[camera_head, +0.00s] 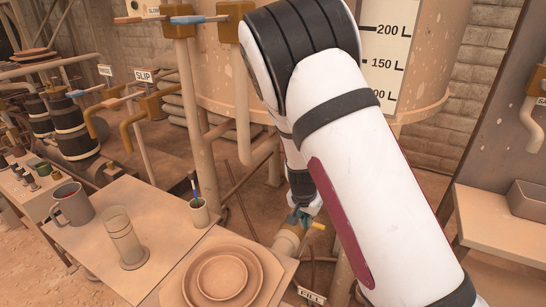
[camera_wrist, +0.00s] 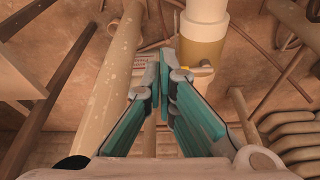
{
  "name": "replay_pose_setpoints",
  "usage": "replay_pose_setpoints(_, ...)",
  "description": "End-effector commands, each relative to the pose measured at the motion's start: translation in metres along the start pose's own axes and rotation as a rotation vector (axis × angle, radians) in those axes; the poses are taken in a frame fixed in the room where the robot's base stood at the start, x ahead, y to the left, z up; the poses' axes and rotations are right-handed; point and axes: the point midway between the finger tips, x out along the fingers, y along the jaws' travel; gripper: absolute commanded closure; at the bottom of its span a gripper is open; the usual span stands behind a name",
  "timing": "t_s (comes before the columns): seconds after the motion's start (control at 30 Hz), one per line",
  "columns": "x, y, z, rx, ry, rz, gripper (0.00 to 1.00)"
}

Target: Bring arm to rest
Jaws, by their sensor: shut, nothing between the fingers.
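My white and black arm reaches from the lower right up and then down behind itself in the head view. My gripper (camera_head: 300,216) is partly hidden by the arm, low beside a pipe valve with a yellow handle (camera_head: 317,225). In the wrist view my gripper (camera_wrist: 164,62) has its teal fingers shut together with nothing between them. The fingertips lie close to a pale pipe with a tan band (camera_wrist: 203,52). I cannot tell whether they touch it.
A large tank (camera_head: 225,75) with a litre scale stands behind the arm. A table (camera_head: 150,205) holds a grey mug (camera_head: 72,204), a clear glass (camera_head: 123,240) and a small cup (camera_head: 199,212). Stacked plates (camera_head: 222,278) lie in front. A shelf (camera_head: 500,235) stands right; pipes surround the gripper.

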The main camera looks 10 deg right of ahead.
Motion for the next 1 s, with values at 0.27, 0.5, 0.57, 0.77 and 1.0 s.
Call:
replay_pose_setpoints(0.27, -0.062, 0.011, 0.012, -0.035, -0.093, -0.062, 1.0)
replay_pose_setpoints(0.5, -0.154, 0.041, 0.039, -0.142, -0.2, -0.149, 1.0)
replay_pose_setpoints(0.57, -0.175, 0.051, 0.047, -0.174, -0.218, -0.168, 1.0)
replay_pose_setpoints(0.77, -0.24, 0.092, 0.078, -0.297, -0.253, -0.217, 1.0)
replay_pose_setpoints(1.0, -0.298, 0.152, 0.121, -0.454, -0.252, -0.232, 1.0)
